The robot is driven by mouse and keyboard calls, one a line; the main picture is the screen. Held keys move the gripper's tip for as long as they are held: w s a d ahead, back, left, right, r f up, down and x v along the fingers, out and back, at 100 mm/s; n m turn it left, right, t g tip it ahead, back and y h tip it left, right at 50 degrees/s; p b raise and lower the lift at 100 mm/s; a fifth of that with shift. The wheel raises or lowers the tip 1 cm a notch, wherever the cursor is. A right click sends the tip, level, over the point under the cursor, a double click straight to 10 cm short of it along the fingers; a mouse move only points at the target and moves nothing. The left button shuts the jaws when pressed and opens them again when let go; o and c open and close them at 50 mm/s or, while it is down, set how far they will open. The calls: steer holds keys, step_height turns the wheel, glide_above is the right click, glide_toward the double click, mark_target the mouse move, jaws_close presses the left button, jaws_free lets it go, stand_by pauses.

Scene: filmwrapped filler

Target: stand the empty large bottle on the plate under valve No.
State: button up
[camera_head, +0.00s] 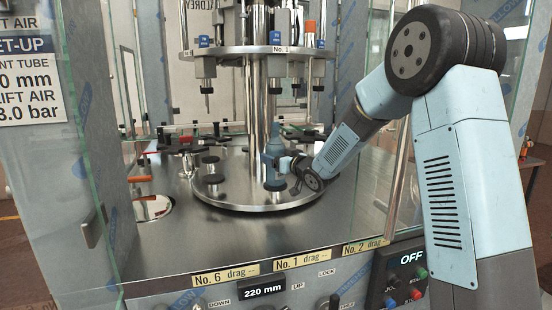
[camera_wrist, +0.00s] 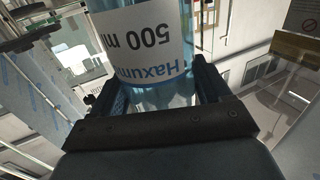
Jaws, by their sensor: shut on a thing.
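A clear bluish bottle (camera_wrist: 165,97) fills the upper middle of the wrist view, its white label reading "500 ml" and "Haxum" upside down. My gripper (camera_wrist: 162,88) is shut on it, one finger on each side. In the head view the bottle (camera_head: 276,146) looks upright and is partly hidden by my gripper (camera_head: 272,162). It is at the front of the round carousel, near a dark round plate (camera_head: 275,185). I cannot tell whether its base touches the plate. The valve tagged No. 1 (camera_head: 283,49) hangs above, on the upper ring.
More dark plates (camera_head: 213,178) stand on the steel carousel around a central column (camera_head: 262,120). Other valves (camera_head: 206,68) hang from the ring. Glass doors (camera_head: 85,150) stand at the left, and a clear panel and post (camera_head: 399,180) at the right. A control panel (camera_head: 400,272) shows OFF.

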steer(key=shift+f, duration=0.3)
steer(key=o, duration=0.9)
steer(key=shift+o, duration=0.6)
steer(key=shift+r, duration=0.2)
